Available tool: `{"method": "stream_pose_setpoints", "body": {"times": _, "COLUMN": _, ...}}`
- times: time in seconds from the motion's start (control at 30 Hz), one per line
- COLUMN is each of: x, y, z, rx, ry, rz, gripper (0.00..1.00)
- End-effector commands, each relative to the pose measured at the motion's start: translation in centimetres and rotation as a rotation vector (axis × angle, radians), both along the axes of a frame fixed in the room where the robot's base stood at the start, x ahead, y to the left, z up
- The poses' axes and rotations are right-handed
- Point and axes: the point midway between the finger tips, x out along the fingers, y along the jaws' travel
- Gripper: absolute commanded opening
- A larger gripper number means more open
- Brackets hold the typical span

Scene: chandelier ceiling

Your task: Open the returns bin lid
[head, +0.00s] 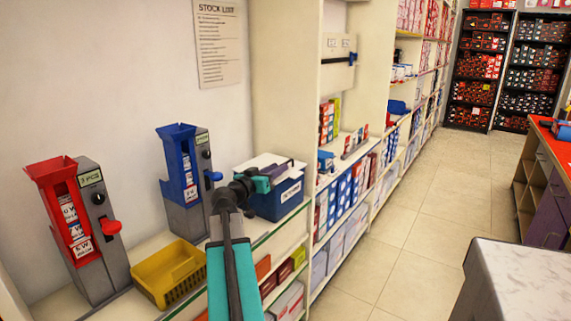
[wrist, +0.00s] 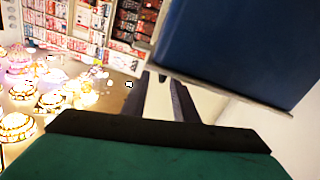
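The returns bin (head: 283,203) is a blue box with a white label, standing on the shelf right of the blue dispenser in the head view. Its pale lid (head: 254,164) lies on top and looks closed; my arm hides part of the bin. In the head view my gripper (head: 289,165) is at the bin's upper right, close to the lid edge; contact cannot be told. The wrist view shows a large blue surface (wrist: 245,45), apparently the bin, at upper right beside my gripper (wrist: 163,85). Its dark fingers are apart with nothing visible between them.
A red dispenser (head: 75,220), a blue dispenser (head: 185,175) and a yellow basket (head: 170,275) stand left of the bin. Stocked shelves (head: 345,190) run along the right of it. The tiled aisle (head: 410,220) is clear. A pale-topped counter (head: 525,270) is at lower right.

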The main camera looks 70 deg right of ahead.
Motion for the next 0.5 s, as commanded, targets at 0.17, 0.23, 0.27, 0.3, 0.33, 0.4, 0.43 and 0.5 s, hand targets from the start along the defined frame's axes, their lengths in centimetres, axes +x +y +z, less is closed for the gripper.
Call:
{"method": "stream_pose_setpoints", "body": {"times": 0.17, "x": -0.5, "y": -2.3, "z": 0.1, "rx": 0.000, "ry": 0.000, "rz": -0.001, "gripper": 0.26}}
{"method": "stream_pose_setpoints", "body": {"times": 0.23, "x": -0.8, "y": -3.0, "z": 0.1, "rx": 0.001, "ry": 0.000, "rz": -0.002, "gripper": 0.26}}
{"method": "stream_pose_setpoints", "body": {"times": 0.27, "x": -0.9, "y": -3.2, "z": 0.1, "rx": 0.000, "ry": 0.000, "rz": -0.003, "gripper": 0.26}}
{"method": "stream_pose_setpoints", "body": {"times": 0.3, "x": -0.9, "y": -3.5, "z": 0.1, "rx": 0.000, "ry": 0.000, "rz": -0.003, "gripper": 0.26}}
{"method": "stream_pose_setpoints", "body": {"times": 0.33, "x": -1.0, "y": -3.6, "z": 0.1, "rx": 0.000, "ry": 0.000, "rz": -0.002, "gripper": 0.26}}
{"method": "stream_pose_setpoints", "body": {"times": 0.4, "x": -1.1, "y": -3.9, "z": 0.1, "rx": 0.000, "ry": 0.000, "rz": -0.001, "gripper": 0.26}}
{"method": "stream_pose_setpoints", "body": {"times": 0.43, "x": -1.1, "y": -4.0, "z": 0.1, "rx": 0.000, "ry": 0.000, "rz": -0.001, "gripper": 0.26}}
{"method": "stream_pose_setpoints", "body": {"times": 0.5, "x": -1.1, "y": -4.1, "z": 0.0, "rx": 0.000, "ry": 0.000, "rz": -0.001, "gripper": 0.26}}
